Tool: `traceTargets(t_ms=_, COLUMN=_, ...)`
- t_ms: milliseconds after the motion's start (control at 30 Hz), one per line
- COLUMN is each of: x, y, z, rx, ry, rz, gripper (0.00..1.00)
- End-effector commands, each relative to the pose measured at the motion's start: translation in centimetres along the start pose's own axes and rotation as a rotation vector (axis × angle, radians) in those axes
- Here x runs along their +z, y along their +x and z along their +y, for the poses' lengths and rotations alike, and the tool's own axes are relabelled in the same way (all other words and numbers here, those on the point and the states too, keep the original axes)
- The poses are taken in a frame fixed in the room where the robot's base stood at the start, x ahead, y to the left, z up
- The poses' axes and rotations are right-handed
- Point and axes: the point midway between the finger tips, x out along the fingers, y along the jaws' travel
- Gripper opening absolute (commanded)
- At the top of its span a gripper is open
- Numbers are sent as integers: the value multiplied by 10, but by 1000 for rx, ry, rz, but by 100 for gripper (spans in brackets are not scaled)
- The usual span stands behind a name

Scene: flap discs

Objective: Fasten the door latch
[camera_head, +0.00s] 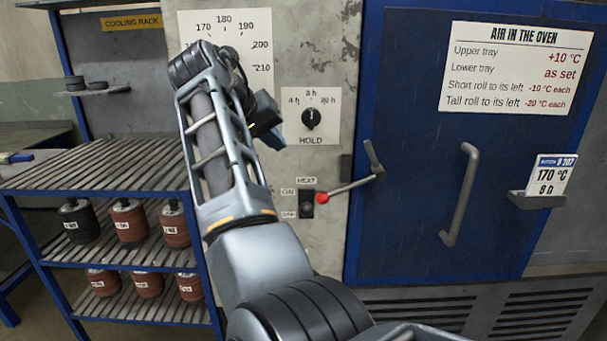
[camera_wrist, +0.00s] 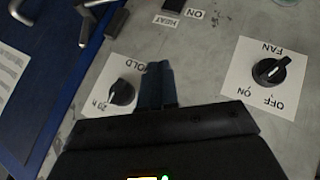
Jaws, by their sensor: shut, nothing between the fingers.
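The door latch (camera_head: 352,186) is a grey bent lever at the left edge of the blue oven door (camera_head: 415,115). Its long arm slopes left and down across the door's edge to a red knob, beside the heat switch (camera_head: 307,203). Its short arm points up. A small dark block (camera_head: 346,167) sits on the frame just above the long arm. The door looks closed. My gripper (camera_head: 270,125) is up and left of the latch, near the hold knob (camera_head: 311,118), apart from the latch. In the wrist view my gripper (camera_wrist: 155,80) has its fingers together and empty.
A fixed door handle (camera_head: 461,195) is right of the latch. A fan knob (camera_wrist: 268,71) shows in the wrist view. My arm partly hides the temperature dial (camera_head: 240,30). A cooling rack (camera_head: 120,165) with several rolls stands left. A card holder (camera_head: 537,200) juts out right.

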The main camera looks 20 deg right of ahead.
Motion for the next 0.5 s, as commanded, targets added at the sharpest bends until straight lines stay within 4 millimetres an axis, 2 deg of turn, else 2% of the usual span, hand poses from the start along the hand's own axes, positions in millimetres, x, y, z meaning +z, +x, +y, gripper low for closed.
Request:
traceTargets(t_ms=33, x=-12, y=-5, z=10, rx=-23, ry=35, rz=15, gripper=0)
traceTargets(t_ms=233, x=-44, y=-23, z=24, rx=-150, ry=136, rz=57, gripper=0)
traceTargets(t_ms=400, x=-53, y=-31, z=30, rx=-236, ry=169, rz=48, gripper=0)
traceTargets(t_ms=500, x=-49, y=-31, z=32, rx=-273, ry=170, rz=20, gripper=0)
